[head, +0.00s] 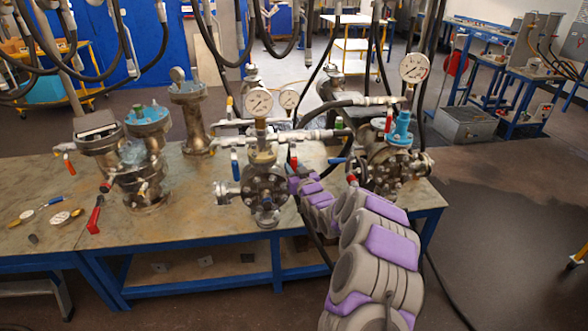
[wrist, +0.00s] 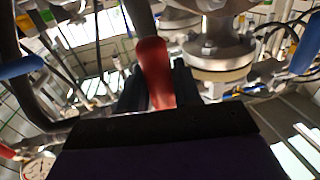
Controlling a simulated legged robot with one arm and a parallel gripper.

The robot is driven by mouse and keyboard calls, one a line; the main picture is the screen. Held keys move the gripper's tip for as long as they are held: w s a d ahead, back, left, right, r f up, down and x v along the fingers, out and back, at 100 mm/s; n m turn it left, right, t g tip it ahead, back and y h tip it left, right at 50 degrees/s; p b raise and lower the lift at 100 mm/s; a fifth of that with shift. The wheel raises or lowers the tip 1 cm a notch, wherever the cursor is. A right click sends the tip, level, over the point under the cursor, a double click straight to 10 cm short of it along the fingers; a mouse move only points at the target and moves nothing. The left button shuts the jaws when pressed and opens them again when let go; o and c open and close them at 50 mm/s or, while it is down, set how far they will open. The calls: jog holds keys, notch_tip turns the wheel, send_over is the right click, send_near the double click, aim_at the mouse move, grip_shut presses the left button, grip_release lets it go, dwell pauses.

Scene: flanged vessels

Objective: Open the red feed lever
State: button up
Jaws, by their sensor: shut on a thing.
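A red lever handle (wrist: 154,72) stands up between the dark fingers of my gripper (wrist: 160,92) in the wrist view. My gripper is shut on it near the handle's lower part. In the head view my purple and grey arm reaches over the bench's front edge. Its end lies between the middle flanged vessel (head: 265,188) and the right flanged vessel (head: 388,160). A small red piece, perhaps this lever, shows just above the arm's end. My fingers and the lever's joint are hard to make out there.
The bench (head: 60,235) carries other vessels at the left and a loose red-handled tool (head: 95,215). A blue handle (wrist: 20,68) is at the left of the wrist view. Open floor lies to the right.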

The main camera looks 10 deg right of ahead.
grip_shut()
